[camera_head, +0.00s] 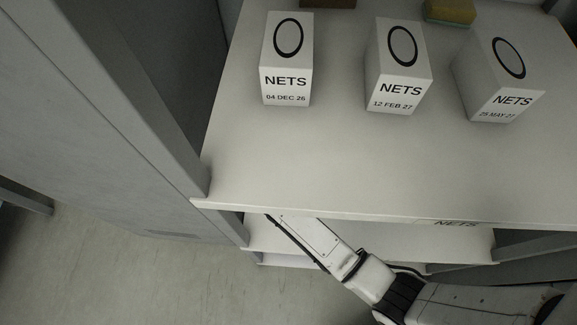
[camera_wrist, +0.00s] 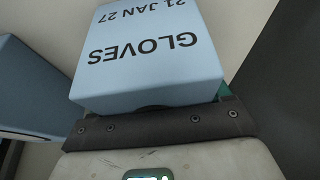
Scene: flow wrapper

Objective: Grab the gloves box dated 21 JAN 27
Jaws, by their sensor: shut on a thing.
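The light blue gloves box (camera_wrist: 150,55) fills the upper middle of the wrist view. It reads GLOVES and 21 JAN 27, upside down in the picture. My gripper (camera_wrist: 155,108) is shut on this box, which sits right against the dark bar of the gripper. The fingertips are hidden by the box. In the head view my arm reaches under the top shelf, and the gripper and the gloves box are hidden there.
Three white NETS boxes, dated 04 DEC 26 (camera_head: 286,60), 12 FEB 27 (camera_head: 398,68) and 25 MAY 27 (camera_head: 497,75), stand on the top shelf (camera_head: 330,160). Another blue box (camera_wrist: 35,90) is at the wrist view's left. A grey upright (camera_head: 150,90) stands left of the shelf.

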